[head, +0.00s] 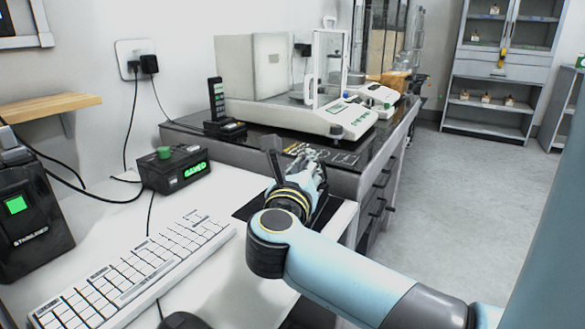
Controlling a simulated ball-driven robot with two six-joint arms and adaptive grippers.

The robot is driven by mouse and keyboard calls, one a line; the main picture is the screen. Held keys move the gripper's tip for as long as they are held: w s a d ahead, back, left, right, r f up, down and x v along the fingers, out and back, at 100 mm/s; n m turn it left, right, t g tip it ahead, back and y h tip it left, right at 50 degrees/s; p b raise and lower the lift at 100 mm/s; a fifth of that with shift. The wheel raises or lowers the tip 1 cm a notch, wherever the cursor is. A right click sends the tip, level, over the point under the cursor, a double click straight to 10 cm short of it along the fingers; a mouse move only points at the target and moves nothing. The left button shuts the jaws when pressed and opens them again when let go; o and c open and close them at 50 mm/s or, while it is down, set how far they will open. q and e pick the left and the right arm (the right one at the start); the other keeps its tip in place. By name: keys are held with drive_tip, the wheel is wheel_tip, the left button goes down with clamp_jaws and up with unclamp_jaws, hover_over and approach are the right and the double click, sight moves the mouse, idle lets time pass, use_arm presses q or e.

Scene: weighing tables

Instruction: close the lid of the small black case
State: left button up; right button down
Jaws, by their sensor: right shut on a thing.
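The small black case (326,212) lies at the right end of the white desk, near its edge. My right arm and gripper cover most of it, so only dark parts show on both sides of the wrist. My right gripper (297,165) is over the case, its fingers pointing away from me. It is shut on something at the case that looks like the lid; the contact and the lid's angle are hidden. My left gripper is out of view.
A white keyboard (135,268) lies left of my right arm. A black box with a green display (174,169) stands behind it. Beyond the case is a dark bench with a white balance (335,118). Open floor (470,190) lies to the right.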

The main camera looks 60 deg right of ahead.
drive_tip(key=shift+s+f, duration=0.3)
drive_tip(key=shift+f, duration=0.2)
drive_tip(key=shift+s+d+f+b, duration=0.15)
drive_tip(key=shift+s+f+b, duration=0.15)
drive_tip(key=shift+s, duration=0.1)
drive_tip(key=c, duration=1.3)
unclamp_jaws()
drive_tip(key=shift+r, duration=0.1)
drive_tip(key=shift+c, duration=0.2)
drive_tip(key=v, duration=0.7)
drive_tip(key=shift+a, duration=0.35)
drive_tip(key=shift+s, duration=0.2)
